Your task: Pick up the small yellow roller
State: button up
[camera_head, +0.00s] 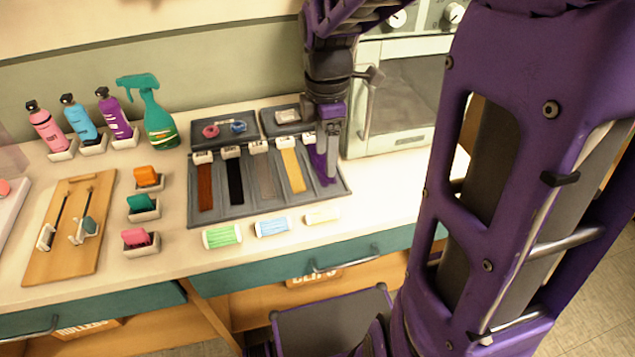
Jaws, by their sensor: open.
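The small yellow roller (322,215) is pale and lies on the white counter, in front of the grey tray's right end. It is the rightmost in a row with a blue roller (271,226) and a green roller (222,236). My gripper (328,178) points down over the right end of the tray, behind the yellow roller and apart from it in the picture. It is open. The gap between its fingers is hard to see from here. The roller is in full view.
The grey tray (236,210) holds several hair strands, with a purple one (318,162) partly behind my gripper. A microwave oven (400,105) stands behind right. Bottles, small sponge holders and a wooden board (85,262) fill the left. The counter right of the roller is clear.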

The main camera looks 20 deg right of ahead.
jog(key=b, duration=0.2)
send_over(322, 213)
jog(key=f, duration=1.1)
jog(key=shift+d+f, duration=0.25)
jog(key=shift+f, duration=0.1)
jog(key=shift+a+f+b, duration=0.2)
jog(key=shift+f+b, duration=0.25)
jog(key=shift+f, duration=2.25)
jog(key=shift+c, duration=0.2)
grip_shut()
